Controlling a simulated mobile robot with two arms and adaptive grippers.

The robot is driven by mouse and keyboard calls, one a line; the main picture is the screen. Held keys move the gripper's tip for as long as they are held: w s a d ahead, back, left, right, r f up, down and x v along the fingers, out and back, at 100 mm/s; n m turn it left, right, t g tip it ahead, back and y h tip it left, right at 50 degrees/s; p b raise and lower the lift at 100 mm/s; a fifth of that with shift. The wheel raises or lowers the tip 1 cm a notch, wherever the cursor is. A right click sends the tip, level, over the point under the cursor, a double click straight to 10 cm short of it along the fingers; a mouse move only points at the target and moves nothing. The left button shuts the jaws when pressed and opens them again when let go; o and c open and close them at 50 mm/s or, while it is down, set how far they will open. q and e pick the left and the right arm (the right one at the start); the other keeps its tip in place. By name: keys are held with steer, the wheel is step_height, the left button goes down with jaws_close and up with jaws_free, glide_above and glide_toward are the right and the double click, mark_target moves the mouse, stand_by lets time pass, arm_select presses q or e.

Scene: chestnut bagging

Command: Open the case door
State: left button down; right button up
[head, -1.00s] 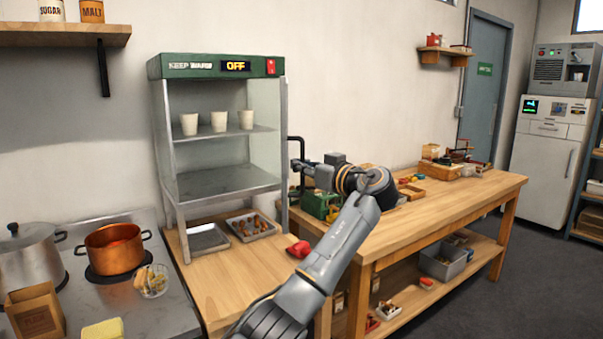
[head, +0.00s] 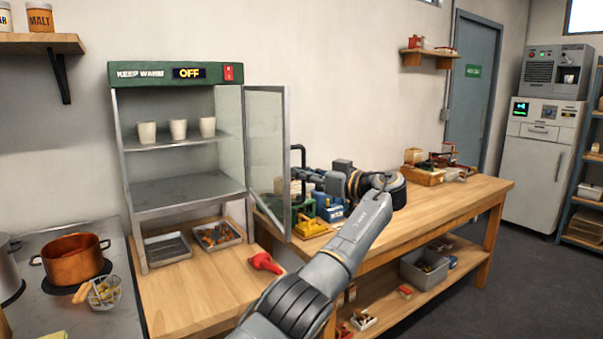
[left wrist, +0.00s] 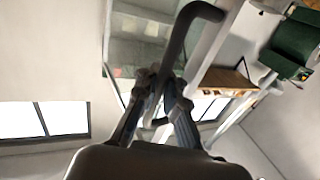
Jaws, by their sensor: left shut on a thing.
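The keep-warm case (head: 180,73) stands at the left in the head view, with a green top and a display reading OFF. Its glass door (head: 266,135) is hinged on the right side and stands swung outward, so the front is open. The dark bar handle (head: 299,152) is on the door's free edge. In the left wrist view the two fingers (left wrist: 160,95) close around the curved handle (left wrist: 180,45). My right gripper is not in view.
White cups (head: 178,129) stand on the case's upper shelf. Two trays (head: 168,248) lie beneath the case. A red object (head: 265,263) lies on the counter. A copper pot (head: 72,259) is at the left. Tools and a yellow item (head: 313,226) crowd the bench behind my arm.

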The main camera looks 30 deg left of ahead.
arm_select(q)
steer(key=shift+w+d+f, duration=0.15)
steer(key=shift+w+d, duration=0.05)
steer(key=shift+d, duration=0.05)
steer(key=c, duration=1.7)
jaws_free()
steer(key=shift+o, duration=1.3)
steer(key=shift+d, duration=0.2)
steer(key=shift+s+r, duration=0.1)
steer(key=shift+r, duration=0.15)
steer(key=d, duration=1.2)
steer(key=shift+s+d, duration=0.15)
steer(key=shift+s, duration=0.05)
steer(key=shift+c, duration=0.4)
